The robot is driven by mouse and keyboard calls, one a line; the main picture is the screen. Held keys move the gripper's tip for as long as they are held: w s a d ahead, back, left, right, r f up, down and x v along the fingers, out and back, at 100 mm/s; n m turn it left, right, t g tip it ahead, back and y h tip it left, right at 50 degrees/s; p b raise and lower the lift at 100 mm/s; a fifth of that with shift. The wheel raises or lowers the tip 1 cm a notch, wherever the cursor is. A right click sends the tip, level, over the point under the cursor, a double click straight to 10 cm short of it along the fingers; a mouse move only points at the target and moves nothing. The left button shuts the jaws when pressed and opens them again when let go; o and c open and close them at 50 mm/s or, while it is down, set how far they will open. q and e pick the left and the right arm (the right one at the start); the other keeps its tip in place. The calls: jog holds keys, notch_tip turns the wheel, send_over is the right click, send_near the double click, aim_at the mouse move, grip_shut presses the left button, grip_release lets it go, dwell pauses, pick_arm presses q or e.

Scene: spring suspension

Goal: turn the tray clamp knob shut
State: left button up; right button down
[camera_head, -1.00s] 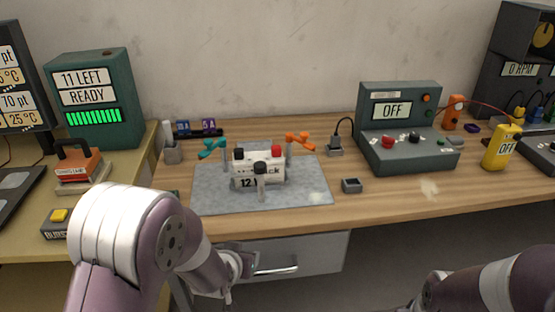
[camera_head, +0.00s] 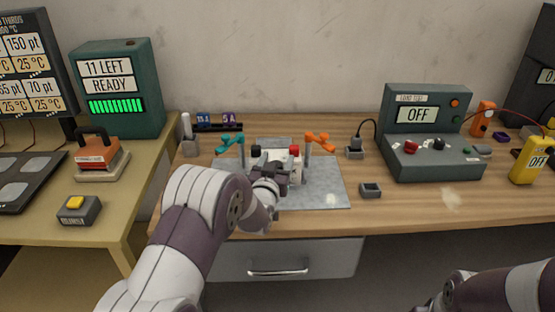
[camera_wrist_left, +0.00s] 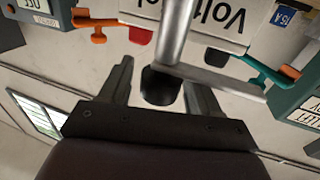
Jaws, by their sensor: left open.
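The black clamp knob (camera_wrist_left: 160,88) shows in the left wrist view, at a grey metal post and bar (camera_wrist_left: 215,82). My left gripper (camera_wrist_left: 160,80) is open, with one finger on each side of the knob; I cannot tell whether they touch it. In the head view my left gripper (camera_head: 272,180) is in front of the white block (camera_head: 262,158) and hides the knob and post. The block has a black and a red terminal on top and stands on a grey mat (camera_head: 325,195). Part of my right arm shows at the lower right, without its gripper.
A teal clip (camera_head: 230,140) and an orange clip (camera_head: 320,140) on posts flank the block. A small grey holder (camera_head: 370,190) sits right of the mat. A grey-green console reading OFF (camera_head: 430,150) stands farther right. A drawer (camera_head: 285,260) is below the front edge.

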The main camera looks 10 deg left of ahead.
pick_arm(q)
jog(key=shift+w, duration=0.5)
jog(key=shift+s, duration=0.1)
jog(key=c, duration=0.3)
grip_shut()
